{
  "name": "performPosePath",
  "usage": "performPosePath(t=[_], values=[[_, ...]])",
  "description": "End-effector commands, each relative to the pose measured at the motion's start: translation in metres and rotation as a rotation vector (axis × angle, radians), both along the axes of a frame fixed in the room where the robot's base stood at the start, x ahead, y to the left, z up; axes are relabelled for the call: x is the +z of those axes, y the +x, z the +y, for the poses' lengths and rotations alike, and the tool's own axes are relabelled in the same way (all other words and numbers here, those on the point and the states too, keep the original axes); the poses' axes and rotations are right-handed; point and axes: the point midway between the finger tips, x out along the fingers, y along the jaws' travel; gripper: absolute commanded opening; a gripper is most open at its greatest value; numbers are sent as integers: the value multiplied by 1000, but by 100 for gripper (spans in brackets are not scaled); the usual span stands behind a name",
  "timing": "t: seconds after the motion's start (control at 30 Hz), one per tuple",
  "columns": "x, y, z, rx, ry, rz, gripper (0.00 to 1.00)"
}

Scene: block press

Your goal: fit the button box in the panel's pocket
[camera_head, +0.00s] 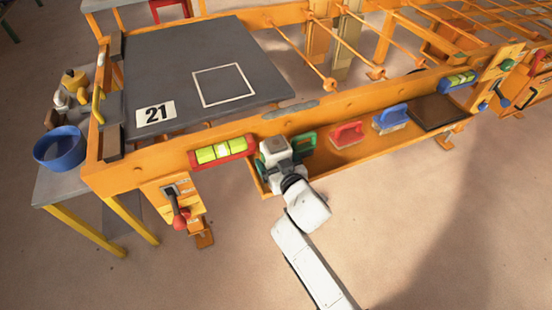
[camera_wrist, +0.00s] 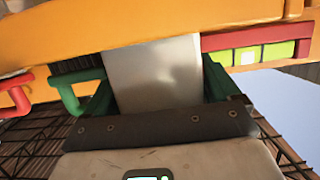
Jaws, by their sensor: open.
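I cannot make out the button box or the pocket for certain. A yellow-orange panel (camera_head: 180,200) with a red-knobbed lever hangs on the left front of the orange frame. Another panel (camera_head: 536,80) with coloured controls is cut off at the right edge. My gripper (camera_head: 276,152) is at the front beam, over the left end of the tray. In the wrist view my gripper (camera_wrist: 158,95) shows open, with green parts on both sides. A plain pale grey surface (camera_wrist: 155,70) stands between them; I cannot tell what it is. A green-handled brush (camera_head: 306,143) is right beside my gripper.
The orange tray (camera_head: 335,166) holds a red brush (camera_head: 347,134), a blue brush (camera_head: 390,118) and a dark pad (camera_head: 437,112). A red-framed level (camera_head: 221,152) is left of my gripper. A blue bowl (camera_head: 61,149) stands on the side table. The front floor is clear.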

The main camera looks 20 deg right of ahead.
Motion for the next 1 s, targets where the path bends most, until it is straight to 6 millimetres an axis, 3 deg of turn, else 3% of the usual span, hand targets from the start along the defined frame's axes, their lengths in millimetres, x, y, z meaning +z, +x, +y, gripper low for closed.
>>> performPosePath(t=[0.07, 0.67, 1.0], values=[[0, 0, 0, 0, 0, 0, 84], [2, 0, 0, 1, 0, -3, 27], [12, 0, 0, 0, 2, -4, 27]])
